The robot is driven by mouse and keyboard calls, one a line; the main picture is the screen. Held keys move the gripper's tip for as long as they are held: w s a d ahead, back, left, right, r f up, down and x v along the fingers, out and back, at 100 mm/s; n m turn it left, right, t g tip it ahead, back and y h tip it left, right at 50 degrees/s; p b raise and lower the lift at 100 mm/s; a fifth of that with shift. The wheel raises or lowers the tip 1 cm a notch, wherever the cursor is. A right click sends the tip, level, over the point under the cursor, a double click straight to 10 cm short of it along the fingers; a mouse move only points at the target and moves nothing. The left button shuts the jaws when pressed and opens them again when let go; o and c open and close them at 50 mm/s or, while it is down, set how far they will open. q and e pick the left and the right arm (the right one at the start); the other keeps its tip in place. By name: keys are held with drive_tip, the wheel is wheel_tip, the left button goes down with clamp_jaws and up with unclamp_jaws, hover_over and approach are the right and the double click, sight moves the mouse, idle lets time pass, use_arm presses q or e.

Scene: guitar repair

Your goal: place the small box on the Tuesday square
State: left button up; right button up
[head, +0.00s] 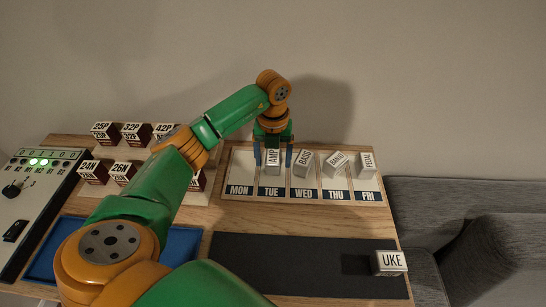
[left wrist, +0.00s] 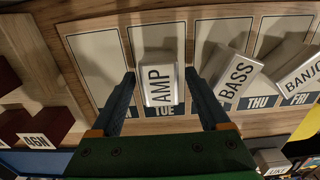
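The small box, a pale box marked AMP (head: 273,161), stands on the Tuesday square (head: 271,182) of the weekday board. In the left wrist view the AMP box (left wrist: 160,80) sits between my fingers, over the TUE label. My left gripper (head: 273,158) points down over it. Its blue fingers (left wrist: 160,85) are apart, one on each side of the box, with narrow gaps visible on both sides. The box's underside is hidden. My right gripper is in neither view.
BASS (head: 304,161), BANJO (head: 336,162) and PEDAL (head: 367,164) boxes stand on squares to the right. A UKE box (head: 391,262) is on the dark mat (head: 290,262). Dark red labelled blocks (head: 92,172), a blue tray (head: 45,262) and a control panel (head: 28,205) are at left.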

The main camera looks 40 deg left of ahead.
sight(273, 156)
use_arm(q)
drive_tip(key=shift+r, duration=0.1)
wheel_tip(273, 156, up, 6)
drive_tip(key=shift+w+r, duration=0.1)
drive_tip(key=shift+r, duration=0.15)
wheel_tip(273, 156, up, 6)
drive_tip(key=shift+f+p, duration=0.15)
drive_tip(key=shift+p, duration=0.6)
